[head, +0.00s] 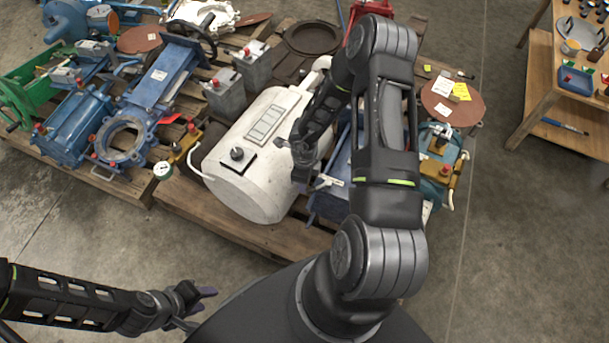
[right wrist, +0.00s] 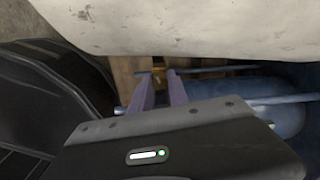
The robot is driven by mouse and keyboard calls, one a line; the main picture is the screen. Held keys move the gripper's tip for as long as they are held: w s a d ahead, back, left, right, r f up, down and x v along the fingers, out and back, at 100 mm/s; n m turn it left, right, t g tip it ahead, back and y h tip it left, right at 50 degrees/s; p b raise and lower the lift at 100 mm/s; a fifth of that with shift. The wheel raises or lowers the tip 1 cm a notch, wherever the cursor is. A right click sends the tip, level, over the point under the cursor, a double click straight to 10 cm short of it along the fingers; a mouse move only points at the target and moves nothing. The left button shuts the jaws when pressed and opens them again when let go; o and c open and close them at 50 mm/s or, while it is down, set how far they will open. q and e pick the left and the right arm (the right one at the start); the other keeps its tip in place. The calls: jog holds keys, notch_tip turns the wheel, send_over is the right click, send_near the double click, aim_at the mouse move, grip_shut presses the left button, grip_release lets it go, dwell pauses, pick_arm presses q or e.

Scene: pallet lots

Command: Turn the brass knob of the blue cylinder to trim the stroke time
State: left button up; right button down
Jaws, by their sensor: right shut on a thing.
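The blue cylinder (head: 329,203) lies on the pallet beside the white tank, largely hidden behind my right arm in the head view. In the right wrist view its rounded blue body (right wrist: 290,115) and metal tie rods show at the right. A small brass-coloured knob (right wrist: 158,77) shows between the fingertips of my right gripper (right wrist: 158,80), which is shut on it. In the head view the right gripper (head: 300,174) is low beside the tank, and the knob is hidden there. My left gripper (head: 199,309) is open and empty at lower left, away from the pallets.
A pressure gauge (head: 162,170) and blue valve (head: 125,138) lie farther left. A wooden bench (head: 537,105) stands at right. The floor between is clear.

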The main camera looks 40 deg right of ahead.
jog(key=shift+r+n+p, duration=0.2)
jog(key=shift+n+p, duration=0.8)
jog(key=shift+p, duration=0.15)
jog(key=shift+f+n+p, duration=0.15)
jog(key=shift+n+p, duration=0.25)
jog(key=c, duration=1.3)
grip_release()
jog(key=shift+o, duration=0.2)
notch_tip(320, 180, up, 8)
jog(key=shift+f+p, duration=0.15)
jog(key=shift+p, duration=0.95)
